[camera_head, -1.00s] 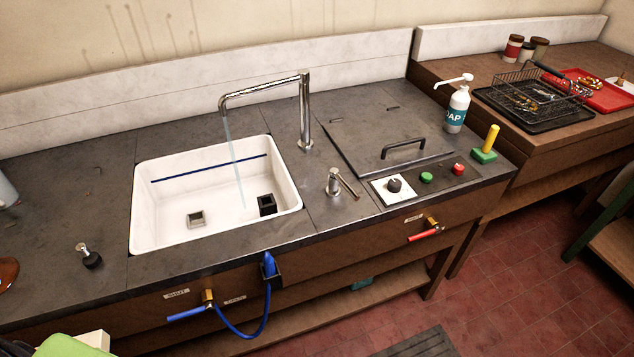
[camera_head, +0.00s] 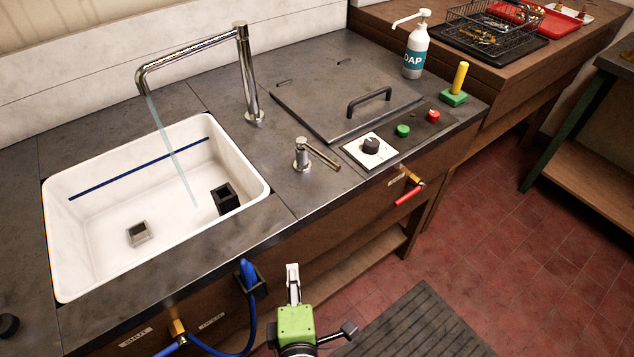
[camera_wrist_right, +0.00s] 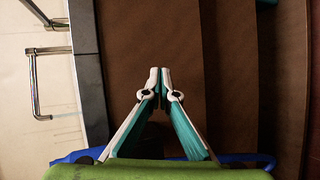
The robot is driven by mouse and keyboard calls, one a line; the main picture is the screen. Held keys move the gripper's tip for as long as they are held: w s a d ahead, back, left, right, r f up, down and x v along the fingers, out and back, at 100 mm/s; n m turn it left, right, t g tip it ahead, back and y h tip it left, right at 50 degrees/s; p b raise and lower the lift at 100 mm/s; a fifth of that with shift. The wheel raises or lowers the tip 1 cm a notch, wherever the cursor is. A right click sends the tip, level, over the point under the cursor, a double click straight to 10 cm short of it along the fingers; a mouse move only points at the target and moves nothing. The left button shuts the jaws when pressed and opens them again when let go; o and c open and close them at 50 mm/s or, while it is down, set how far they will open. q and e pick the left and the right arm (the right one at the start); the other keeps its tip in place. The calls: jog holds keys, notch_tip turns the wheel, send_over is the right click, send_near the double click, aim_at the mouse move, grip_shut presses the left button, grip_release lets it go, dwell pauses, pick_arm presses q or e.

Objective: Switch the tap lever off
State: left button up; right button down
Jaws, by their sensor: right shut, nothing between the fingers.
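The chrome tap (camera_head: 243,75) stands behind the white sink, and a thin stream of water (camera_head: 172,150) runs from its spout into the basin. The tap lever (camera_head: 322,155) sits on a short chrome post on the counter, right of the sink, and points to the right and slightly forward. My right gripper (camera_head: 293,268) is in front of the counter, low and apart from the lever. Its fingertips (camera_wrist_right: 160,70) meet in the right wrist view, shut and empty. My left gripper is out of view.
A knob (camera_head: 371,145), green button (camera_head: 403,130) and red button (camera_head: 433,116) lie right of the lever. A blue hose nozzle (camera_head: 248,272) hangs on the counter front, near my right gripper. A red-handled valve (camera_head: 410,194) sticks out there too.

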notch_tip(320, 180, up, 17)
jog(key=s+d+t+h+b, duration=0.1)
jog(key=d+t+h, duration=0.1)
jog(key=t, duration=0.2)
jog(key=shift+d+m+b, duration=0.3)
jog(key=shift+m+b, duration=0.1)
jog(key=shift+w, duration=0.1)
jog(key=p, duration=0.3)
send_near(321, 160)
jog(key=w+a, duration=0.2)
jog(key=w, duration=0.1)
jog(key=shift+w+a, duration=0.35)
jog(key=shift+w+d+p, duration=0.65)
jog(key=shift+w+d, duration=0.05)
jog(key=shift+d, duration=0.15)
jog(key=shift+w+d, duration=0.4)
jog(key=shift+d, duration=0.1)
